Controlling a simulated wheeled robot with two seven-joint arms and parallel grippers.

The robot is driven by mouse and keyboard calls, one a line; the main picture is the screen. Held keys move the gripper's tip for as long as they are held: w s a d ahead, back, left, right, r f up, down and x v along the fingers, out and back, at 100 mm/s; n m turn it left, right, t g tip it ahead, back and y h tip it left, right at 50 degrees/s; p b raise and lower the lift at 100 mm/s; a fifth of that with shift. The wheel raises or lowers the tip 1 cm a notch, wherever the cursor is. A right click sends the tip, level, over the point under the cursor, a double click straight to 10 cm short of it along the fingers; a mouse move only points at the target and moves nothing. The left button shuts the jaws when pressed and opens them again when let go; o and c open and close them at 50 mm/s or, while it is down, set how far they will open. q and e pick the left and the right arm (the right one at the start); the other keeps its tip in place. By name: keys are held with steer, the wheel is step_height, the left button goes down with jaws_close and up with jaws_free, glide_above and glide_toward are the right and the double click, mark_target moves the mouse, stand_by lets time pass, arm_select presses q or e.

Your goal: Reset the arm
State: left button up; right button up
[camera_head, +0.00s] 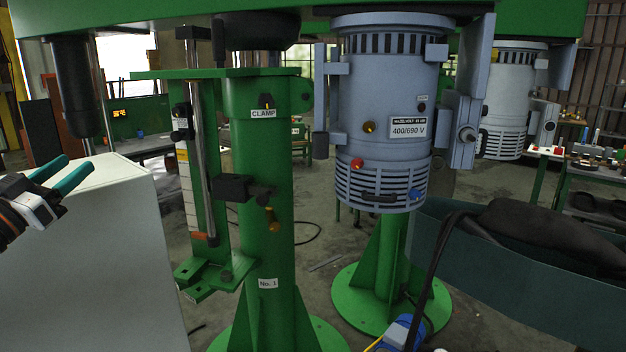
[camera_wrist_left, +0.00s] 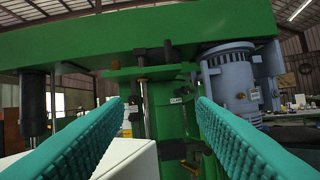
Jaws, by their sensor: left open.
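My left gripper (camera_head: 62,176) shows at the left edge of the head view, in front of the top of a white cabinet. Its two teal fingers are apart with nothing between them. In the left wrist view the ridged teal fingers (camera_wrist_left: 160,115) reach in from both lower corners, with a wide empty gap. Beyond them stands the green disperser column (camera_head: 262,190) with its CLAMP label (camera_head: 263,114). A blue-grey motor (camera_head: 385,130) hangs to the right of the column, under the green beam (camera_wrist_left: 150,45). My right gripper does not show.
The white cabinet (camera_head: 100,260) stands at lower left, close to my left gripper. A dark cylinder (camera_head: 75,88) hangs under the beam at left. A dark teal curved vessel (camera_head: 500,270) fills the lower right. A cluttered workbench (camera_head: 590,160) stands behind.

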arm_select(q)
steer(key=w+d+f+n+y, duration=0.35)
steer(key=w+f+n, duration=0.4)
steer(key=f, duration=0.35)
steer(key=w+d+f+n+y, duration=0.3)
steer(key=w+d+f+n, duration=0.25)
steer(key=f+n, duration=0.4)
steer(key=s+f+m+g, duration=0.3)
steer(key=f+m, duration=0.2)
steer(key=f, duration=0.8)
steer(key=s+f+m+g+y, duration=0.15)
steer(key=s+f+m, duration=0.3)
steer(key=f, duration=0.75)
steer(key=s+f+m+g, duration=0.2)
steer(key=f+m+g, duration=0.3)
steer(key=f, duration=0.8)
steer(key=s+d+f+g, duration=0.3)
steer(key=s+f, duration=1)
steer(key=s, duration=0.2)
steer(key=s+d+f+g, duration=0.2)
steer(key=s+f+g, duration=0.1)
steer(key=s+f, duration=1)
steer(key=s+d+f+g, duration=0.2)
steer(key=s+f, duration=0.1)
steer(key=s, duration=1)
steer(key=s+d+f+g+h, duration=0.1)
steer(key=s+d+f+g, duration=0.1)
steer(key=s, duration=1.2)
steer(key=shift+d+f, duration=0.15)
steer(key=shift+f, duration=0.4)
